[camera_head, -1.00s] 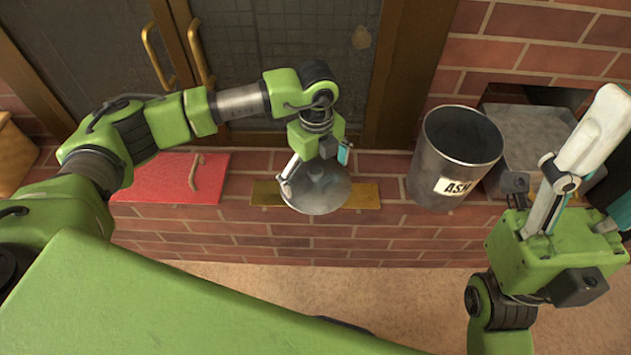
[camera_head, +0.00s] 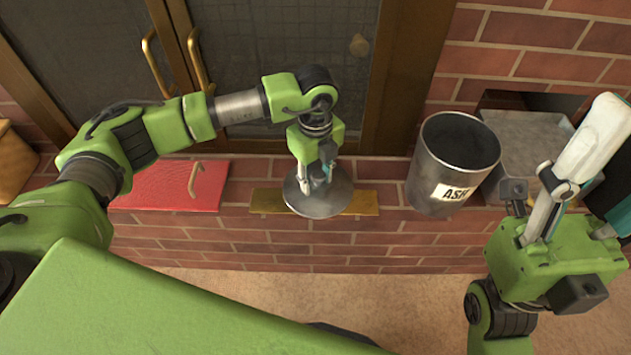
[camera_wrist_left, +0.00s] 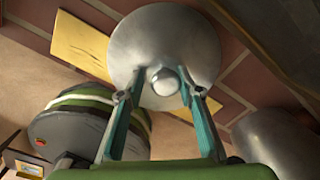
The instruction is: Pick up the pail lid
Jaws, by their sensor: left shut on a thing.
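The pail lid (camera_head: 318,198) is a round grey metal disc lying over a yellow strip on the brick ledge. It also shows in the left wrist view (camera_wrist_left: 165,42), with a round knob (camera_wrist_left: 163,82) at its middle. My left gripper (camera_head: 318,181) is above the lid and shut on its knob, with one fingertip on each side. The grey pail (camera_head: 425,178) marked ASH stands upright and open on the ledge to the right of the lid.
A red board (camera_head: 165,190) with a tan handle lies on the ledge to the left. The yellow strip (camera_head: 362,203) sticks out beside the lid. A grey metal tray (camera_head: 530,140) is behind the pail. Glazed doors with brass handles (camera_head: 198,60) stand behind.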

